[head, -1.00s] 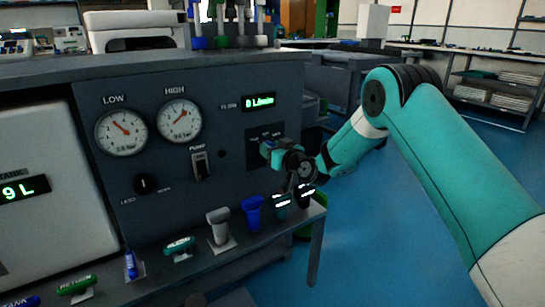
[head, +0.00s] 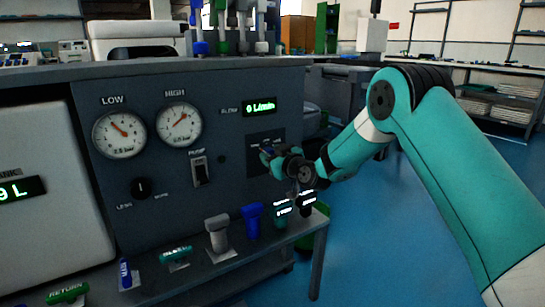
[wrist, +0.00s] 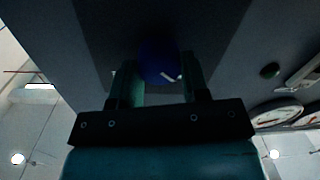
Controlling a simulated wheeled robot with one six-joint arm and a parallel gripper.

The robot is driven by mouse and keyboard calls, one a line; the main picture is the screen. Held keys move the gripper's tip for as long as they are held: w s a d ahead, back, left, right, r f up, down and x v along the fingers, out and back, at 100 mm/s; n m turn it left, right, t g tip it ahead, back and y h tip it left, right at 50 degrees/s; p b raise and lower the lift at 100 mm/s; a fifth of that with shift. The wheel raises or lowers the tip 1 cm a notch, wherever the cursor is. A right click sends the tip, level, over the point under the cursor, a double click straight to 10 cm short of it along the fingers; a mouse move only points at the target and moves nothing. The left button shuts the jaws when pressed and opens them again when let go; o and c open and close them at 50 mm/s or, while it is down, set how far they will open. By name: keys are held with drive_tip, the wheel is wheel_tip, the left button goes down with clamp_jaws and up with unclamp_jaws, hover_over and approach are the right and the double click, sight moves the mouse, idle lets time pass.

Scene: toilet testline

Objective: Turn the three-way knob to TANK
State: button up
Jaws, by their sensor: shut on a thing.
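The three-way knob (wrist: 160,62) is blue and round with a white mark, and sits on a dark plate in the wrist view. My gripper (wrist: 160,80) has one finger on each side of it and is shut on it. In the head view my gripper (head: 267,156) is at the dark label plate (head: 265,140) under the flow display. There the hand covers most of the knob and the plate's lettering, so I cannot read which position the knob points to.
A shelf below holds several coloured handles, including a blue one (head: 252,220). Open floor lies to the right.

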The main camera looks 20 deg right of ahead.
drive_tip(key=o, duration=0.9)
drive_tip(key=shift+d, duration=0.1)
drive_tip(key=shift+o, duration=0.2)
drive_tip(key=b+v, duration=0.2)
drive_tip(key=v, duration=1.5)
drive_tip(key=shift+s+b, duration=0.2)
drive_tip(key=shift+b, duration=0.2)
drive_tip(key=shift+r, duration=0.15)
